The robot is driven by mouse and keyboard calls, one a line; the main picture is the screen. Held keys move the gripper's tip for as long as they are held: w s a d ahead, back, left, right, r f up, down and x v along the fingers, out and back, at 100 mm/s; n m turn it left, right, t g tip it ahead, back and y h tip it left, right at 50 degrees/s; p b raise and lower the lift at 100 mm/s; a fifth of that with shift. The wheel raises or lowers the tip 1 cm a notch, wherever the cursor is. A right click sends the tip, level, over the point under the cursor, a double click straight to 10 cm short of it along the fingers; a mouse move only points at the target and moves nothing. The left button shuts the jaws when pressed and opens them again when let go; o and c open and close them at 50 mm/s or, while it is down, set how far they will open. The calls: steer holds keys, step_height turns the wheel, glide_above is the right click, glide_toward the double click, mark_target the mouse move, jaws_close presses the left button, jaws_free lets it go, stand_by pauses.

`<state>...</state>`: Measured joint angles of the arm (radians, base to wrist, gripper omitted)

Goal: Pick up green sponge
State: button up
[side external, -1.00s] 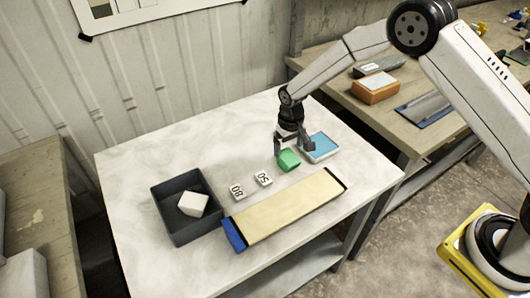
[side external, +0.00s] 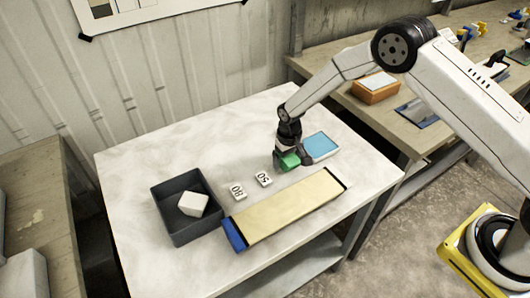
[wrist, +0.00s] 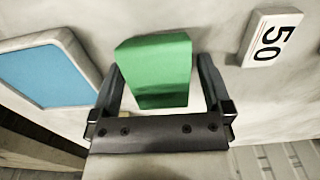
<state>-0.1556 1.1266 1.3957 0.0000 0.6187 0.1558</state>
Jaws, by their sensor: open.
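The green sponge (side external: 290,161) lies on the white table near its back right part, just left of a blue-topped tray. In the wrist view the green sponge (wrist: 158,68) sits between the two fingers, with a visible gap at the right finger and a narrower one at the left. My gripper (side external: 292,160) is low over the sponge, and it also shows in the wrist view (wrist: 162,95) with its fingers spread on either side. In the side view the gripper hides part of the sponge.
A blue-topped tray (side external: 320,146) is close on the right. Blocks marked 50 (side external: 263,179) and 80 (side external: 238,192) lie to the left. A dark bin (side external: 174,228) holds a white block (side external: 193,203). The table's back left is clear.

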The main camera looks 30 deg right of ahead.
steer(key=c, duration=1.2)
steer(key=shift+r, duration=0.15)
steer(key=shift+r, duration=0.8)
steer(key=s+r, duration=0.3)
steer(key=s, duration=0.1)
steer(key=s+d+r, duration=0.1)
steer(key=s+r, duration=0.6)
steer(key=s, duration=0.1)
steer(key=shift+s+d+r, duration=0.1)
steer(key=shift+d+r, duration=0.15)
steer(key=shift+d, duration=0.05)
steer(key=shift+s+d+r, duration=0.1)
steer(key=shift+s+r, duration=0.25)
steer(key=shift+s, duration=0.5)
